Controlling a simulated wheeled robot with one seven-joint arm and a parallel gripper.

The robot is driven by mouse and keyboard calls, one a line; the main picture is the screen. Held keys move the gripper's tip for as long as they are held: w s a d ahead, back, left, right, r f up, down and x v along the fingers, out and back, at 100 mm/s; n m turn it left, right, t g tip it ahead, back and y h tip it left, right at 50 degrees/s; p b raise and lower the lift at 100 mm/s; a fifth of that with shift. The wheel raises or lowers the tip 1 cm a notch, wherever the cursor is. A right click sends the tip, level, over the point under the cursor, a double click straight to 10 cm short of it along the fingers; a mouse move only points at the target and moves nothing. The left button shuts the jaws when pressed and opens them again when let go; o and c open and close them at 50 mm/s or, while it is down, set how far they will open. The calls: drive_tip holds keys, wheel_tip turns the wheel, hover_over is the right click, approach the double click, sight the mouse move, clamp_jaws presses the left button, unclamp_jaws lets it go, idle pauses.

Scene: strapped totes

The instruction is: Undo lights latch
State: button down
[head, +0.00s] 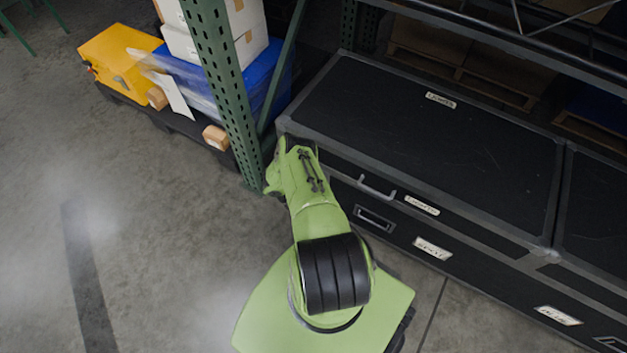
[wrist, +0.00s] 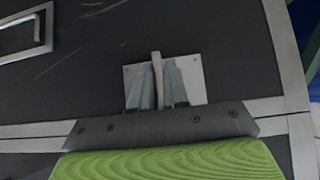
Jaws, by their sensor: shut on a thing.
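A long black case with grey metal edges (head: 430,150) stands at the right in the head view. A small white label on its lid (head: 441,100) and one on its front (head: 422,205) seem to read "LIGHTS". In the wrist view, a pale square latch plate (wrist: 193,72) is fixed to the dark case face near a metal edge. A thin upright latch lever (wrist: 157,66) stands out from the plate. My gripper (wrist: 156,88) is shut on this lever, one grey finger on each side. In the head view my arm hides the gripper and latch.
A green rack post (head: 225,90) rises close left of my arm. A bar handle (head: 377,187) is on the case front, with a lower labelled black case face (head: 470,265) beneath. A yellow bin (head: 122,62) and blue tote (head: 200,85) stand upper left. Floor at left is clear.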

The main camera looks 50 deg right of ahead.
idle(0.3)
drive_tip(key=c, duration=1.2)
unclamp_jaws()
drive_tip(key=shift+d, duration=0.1)
drive_tip(key=shift+c, duration=0.2)
drive_tip(key=w+p+v, duration=0.1)
drive_tip(key=p+v, duration=0.7)
drive_tip(key=v, duration=0.7)
drive_tip(key=shift+s+a+r+p, duration=0.25)
drive_tip(key=shift+s+a+p, duration=0.1)
drive_tip(key=shift+s, duration=0.15)
